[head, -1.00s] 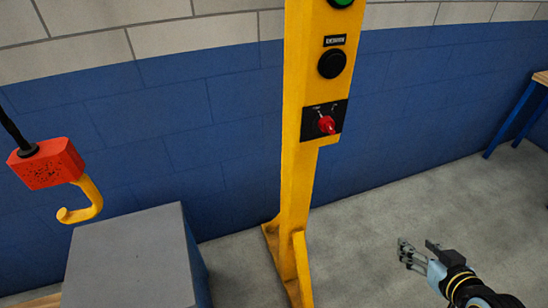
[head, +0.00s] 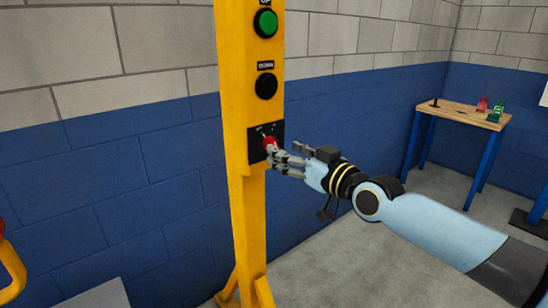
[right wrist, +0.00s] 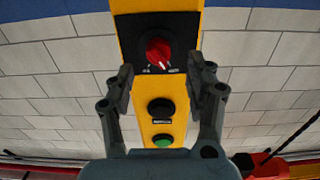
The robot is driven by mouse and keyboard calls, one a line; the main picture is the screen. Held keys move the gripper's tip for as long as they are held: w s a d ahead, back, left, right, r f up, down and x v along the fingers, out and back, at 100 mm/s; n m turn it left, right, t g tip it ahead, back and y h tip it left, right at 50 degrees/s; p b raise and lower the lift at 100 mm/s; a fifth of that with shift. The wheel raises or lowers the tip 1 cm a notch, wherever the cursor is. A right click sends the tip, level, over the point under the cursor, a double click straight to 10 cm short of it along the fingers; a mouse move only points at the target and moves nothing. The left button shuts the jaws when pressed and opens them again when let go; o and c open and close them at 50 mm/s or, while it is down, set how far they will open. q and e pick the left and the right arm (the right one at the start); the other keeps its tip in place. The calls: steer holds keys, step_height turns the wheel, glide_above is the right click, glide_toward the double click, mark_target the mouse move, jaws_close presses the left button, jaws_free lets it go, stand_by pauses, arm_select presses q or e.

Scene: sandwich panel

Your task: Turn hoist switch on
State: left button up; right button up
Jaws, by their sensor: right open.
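The hoist switch is a red rotary knob (head: 269,142) on a black plate (head: 256,150) low on the yellow control post. My right gripper (head: 277,156) is right at the knob and partly covers it in the head view. In the right wrist view the knob (right wrist: 158,50) shows ahead between the two spread fingers (right wrist: 161,80). The gripper is open, with a visible gap on both sides of the knob. I cannot tell whether a finger touches it. The labels beside the knob are too small to read. My left gripper is not in view.
The yellow post (head: 243,210) carries a green UP button (head: 265,23) and a black DOWN button (head: 265,86) above the switch. A yellow hook (head: 12,272) hangs at the left edge. A grey box (head: 98,294) stands lower left. A workbench (head: 455,113) stands at the right wall.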

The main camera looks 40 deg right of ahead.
steer(key=w+b, duration=0.1)
steer(key=w, duration=0.3)
steer(key=shift+w+a+f+b, duration=0.1)
steer(key=shift+w+b, duration=0.25)
steer(key=shift+w, duration=0.05)
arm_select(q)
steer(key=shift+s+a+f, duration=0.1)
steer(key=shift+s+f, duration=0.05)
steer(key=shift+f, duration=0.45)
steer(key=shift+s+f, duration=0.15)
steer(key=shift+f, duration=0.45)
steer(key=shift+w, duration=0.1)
arm_select(e)
steer(key=shift+c, duration=0.4)
jaws_close()
